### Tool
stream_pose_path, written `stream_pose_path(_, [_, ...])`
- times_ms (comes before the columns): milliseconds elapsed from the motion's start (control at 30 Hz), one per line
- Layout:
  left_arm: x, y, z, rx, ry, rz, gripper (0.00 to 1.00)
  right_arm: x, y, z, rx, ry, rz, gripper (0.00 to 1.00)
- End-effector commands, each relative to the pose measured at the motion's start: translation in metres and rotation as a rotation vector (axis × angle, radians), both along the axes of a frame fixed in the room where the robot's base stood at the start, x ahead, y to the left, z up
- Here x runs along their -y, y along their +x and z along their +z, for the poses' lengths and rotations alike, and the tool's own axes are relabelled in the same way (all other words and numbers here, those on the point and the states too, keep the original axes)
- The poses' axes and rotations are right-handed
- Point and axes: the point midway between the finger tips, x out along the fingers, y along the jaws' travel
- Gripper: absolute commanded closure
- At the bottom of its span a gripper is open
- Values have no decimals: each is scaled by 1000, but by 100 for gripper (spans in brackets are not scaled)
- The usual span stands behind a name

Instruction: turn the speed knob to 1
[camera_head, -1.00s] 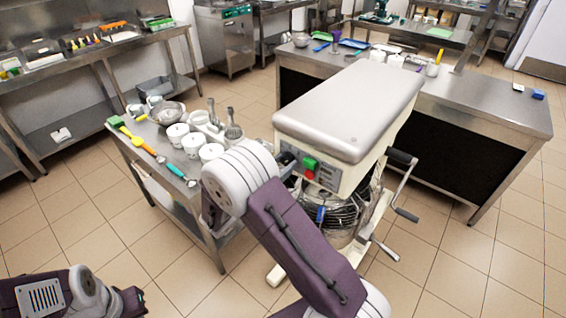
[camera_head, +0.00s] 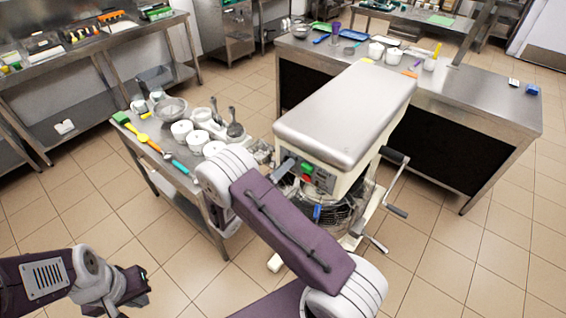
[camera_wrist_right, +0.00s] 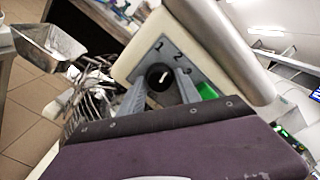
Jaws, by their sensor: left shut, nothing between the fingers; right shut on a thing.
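The mixer (camera_head: 345,115) stands in the middle of the head view, with its control panel (camera_head: 318,178) on the near left side. In the right wrist view the speed knob (camera_wrist_right: 158,77) is black with a short white mark, below the printed numbers 1 and 2 (camera_wrist_right: 178,54). The mark tilts up and right, seemingly nearer the 2 than the 1. My right gripper (camera_wrist_right: 160,82) is shut on the knob, one finger on each side. In the head view my right arm hides the knob. My left gripper (camera_head: 143,283) is shut and empty at the lower left, far from the mixer.
A green button (camera_wrist_right: 207,90) sits close to the right finger. A steel cart (camera_head: 190,195) with white containers, a bowl and utensils stands left of the mixer. A crank handle (camera_head: 398,185) sticks out on the mixer's right. A long counter (camera_head: 490,110) is behind it.

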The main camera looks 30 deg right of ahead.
Motion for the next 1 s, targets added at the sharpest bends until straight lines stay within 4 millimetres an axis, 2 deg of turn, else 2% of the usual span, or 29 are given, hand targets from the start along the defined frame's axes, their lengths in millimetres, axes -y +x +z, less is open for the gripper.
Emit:
stream_pose_path(100, [0,0,12,0,0,0,100,0,0,4,-101,-43,1,100])
stream_pose_path(500, [0,0,30,0,0,0,100,0,0,3,-404,-168,1,100])
stream_pose_path(1000, [0,0,37,0,0,0,100,0,0,1,-574,-238,1,100])
